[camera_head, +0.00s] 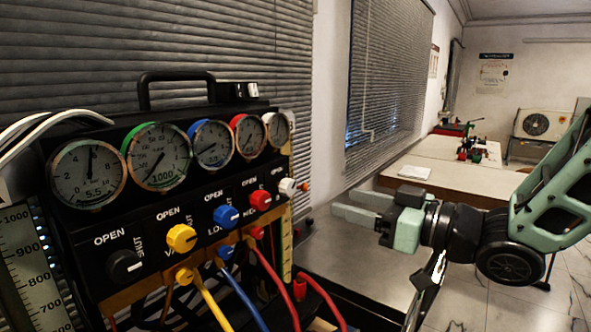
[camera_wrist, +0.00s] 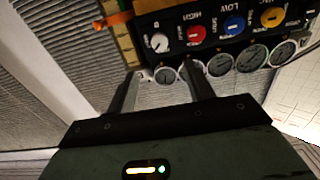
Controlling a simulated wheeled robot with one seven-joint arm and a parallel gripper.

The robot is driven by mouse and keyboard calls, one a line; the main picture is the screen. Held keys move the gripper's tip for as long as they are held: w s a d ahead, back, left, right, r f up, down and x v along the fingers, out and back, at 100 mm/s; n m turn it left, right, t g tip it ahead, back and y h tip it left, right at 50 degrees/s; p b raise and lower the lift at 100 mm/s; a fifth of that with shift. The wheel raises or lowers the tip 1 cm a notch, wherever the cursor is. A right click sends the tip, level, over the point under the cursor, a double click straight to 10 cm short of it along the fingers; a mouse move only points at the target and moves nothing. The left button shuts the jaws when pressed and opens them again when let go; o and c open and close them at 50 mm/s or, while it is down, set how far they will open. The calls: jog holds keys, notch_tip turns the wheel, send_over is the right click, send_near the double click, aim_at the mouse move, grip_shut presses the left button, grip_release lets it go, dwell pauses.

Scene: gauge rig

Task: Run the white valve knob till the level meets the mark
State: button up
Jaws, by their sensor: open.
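The white valve knob (camera_head: 287,186) is at the right end of the knob row on the black gauge rig (camera_head: 130,225). It also shows in the wrist view (camera_wrist: 159,42), just beyond my fingertips. My gripper (camera_head: 343,203) is open and empty, right of the knob and apart from it, with its fingers pointing toward the rig. In the wrist view its two fingers (camera_wrist: 160,78) are spread, with the white-rimmed gauge between them. A graduated scale (camera_head: 30,265) stands at the left edge, partly cut off. I cannot make out the liquid level or the mark.
Black (camera_head: 124,266), yellow (camera_head: 181,238), blue (camera_head: 226,216) and red (camera_head: 260,200) knobs sit left of the white one. Coloured hoses (camera_head: 240,290) hang below. Several round gauges (camera_head: 158,155) line the top. A bench (camera_head: 450,160) stands behind my arm.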

aim_at(292, 188)
jog(key=p, duration=0.3)
jog(key=shift+w+a+r, duration=0.1)
jog(key=shift+a+r, duration=0.15)
jog(key=shift+a, duration=0.1)
jog(key=p+x, duration=0.1)
jog(key=x, duration=0.3)
jog(key=p+x, duration=0.1)
jog(key=x, duration=0.2)
jog(key=p+x, duration=0.1)
jog(key=x, duration=0.3)
jog(key=shift+w+a+f, duration=0.2)
jog(key=shift+w+f, duration=0.1)
jog(key=c, duration=1)
